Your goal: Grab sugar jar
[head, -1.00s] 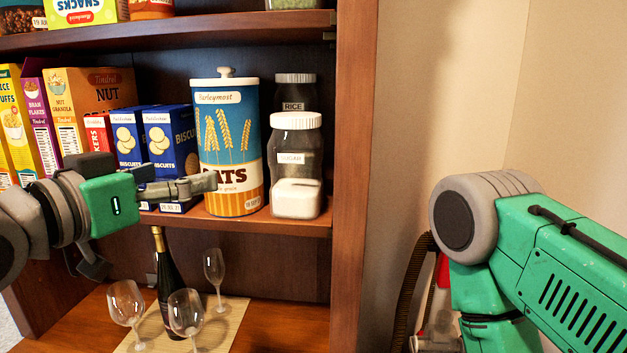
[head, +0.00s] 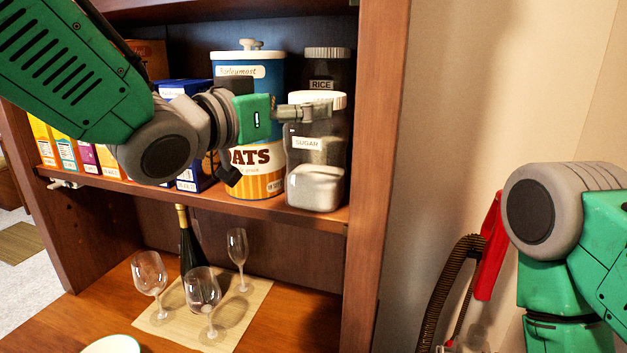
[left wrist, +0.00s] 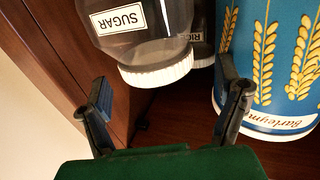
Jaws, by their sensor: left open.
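The sugar jar (head: 316,160) is clear with a white ridged lid and a SUGAR label. It stands upright on the shelf at its right end, partly filled with white sugar. My left gripper (head: 308,112) reaches in from the left, in front of the jar's upper part. In the left wrist view the jar (left wrist: 145,40) appears upside down, its white lid between and beyond the two spread fingers of my gripper (left wrist: 165,100). The gripper is open and holds nothing. My right arm shows at the right, but its gripper is out of view.
The oats canister (head: 256,185) stands just left of the jar, and the rice jar (head: 327,70) stands behind it. The hutch's side panel (head: 375,180) is close on the right. Wine glasses (head: 203,290) and a dark bottle (head: 190,245) stand below.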

